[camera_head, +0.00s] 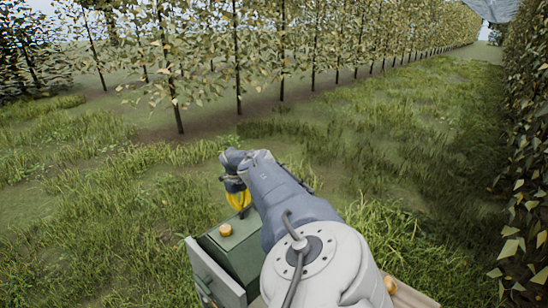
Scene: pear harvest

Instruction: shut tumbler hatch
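A green box (238,246), which looks like the tumbler, stands in the grass at the bottom centre, partly hidden by my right arm. A flat grey-green panel (214,270) stands along its left side, apart from the box at the top; it looks like the hatch, but its hinge is not clear. A round wooden knob (225,230) sits on the box top. My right gripper (239,205) points down above the far edge of the box. Yellow shows at its lower end; I cannot tell whether that is fingers or something held. My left gripper is out of view.
A second wooden knob (390,285) and a wooden edge (410,296) show right of my arm. Grass lies open beyond the box. A row of trees (238,60) crosses the back, and a leafy hedge (527,150) lines the right.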

